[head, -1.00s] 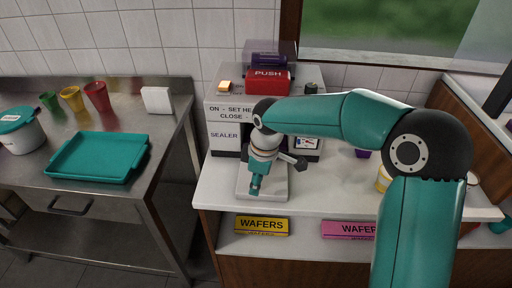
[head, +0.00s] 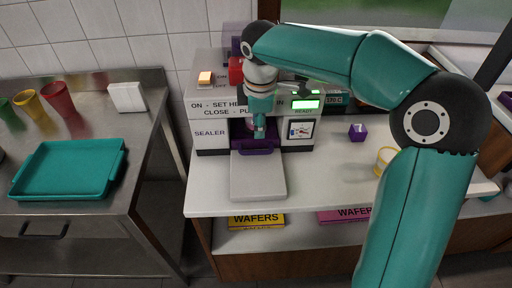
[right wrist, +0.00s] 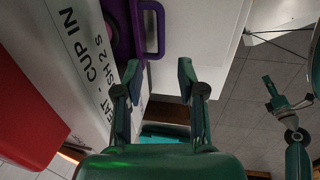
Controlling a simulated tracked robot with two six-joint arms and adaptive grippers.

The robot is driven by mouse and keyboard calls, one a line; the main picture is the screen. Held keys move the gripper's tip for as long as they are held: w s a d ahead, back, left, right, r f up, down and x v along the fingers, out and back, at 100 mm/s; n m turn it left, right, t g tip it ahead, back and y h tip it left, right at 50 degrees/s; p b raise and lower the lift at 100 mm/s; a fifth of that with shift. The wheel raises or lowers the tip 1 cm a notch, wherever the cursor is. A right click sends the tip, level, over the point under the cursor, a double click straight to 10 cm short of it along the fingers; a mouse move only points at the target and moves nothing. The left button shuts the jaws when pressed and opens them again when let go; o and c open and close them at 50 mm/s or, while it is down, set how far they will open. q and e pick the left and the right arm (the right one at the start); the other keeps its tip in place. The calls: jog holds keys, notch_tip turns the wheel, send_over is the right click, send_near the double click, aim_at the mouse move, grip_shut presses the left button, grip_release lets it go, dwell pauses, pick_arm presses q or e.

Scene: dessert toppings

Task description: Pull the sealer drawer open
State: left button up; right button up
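The sealer (head: 210,133) is a white machine on the counter, with a lit green display. A purple drawer part with a handle (head: 257,147) sits low in its front opening. A pale plate (head: 258,180) lies in front. My right gripper (head: 258,131) points down just above the purple part. In the right wrist view the purple handle (right wrist: 161,32) is beyond the open, empty fingers (right wrist: 158,75); it is not between them. My left gripper (right wrist: 287,95) shows small at the right there, its fingers apart and empty; it is outside the head view.
A red push block (head: 236,70) and an orange switch (head: 205,78) are on the sealer. A small purple cup (head: 357,132) and a yellow cup (head: 386,158) stand to the right. A teal tray (head: 70,168) lies on the steel table. The counter front is clear.

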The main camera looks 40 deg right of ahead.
aim_at(258, 151)
jog(key=f, duration=0.3)
jog(key=w+f, duration=0.1)
jog(key=f, duration=0.3)
jog(key=d+f, duration=0.1)
jog(key=f, duration=0.3)
jog(key=shift+w+f, duration=0.2)
jog(key=shift+w, duration=0.15)
grip_shut()
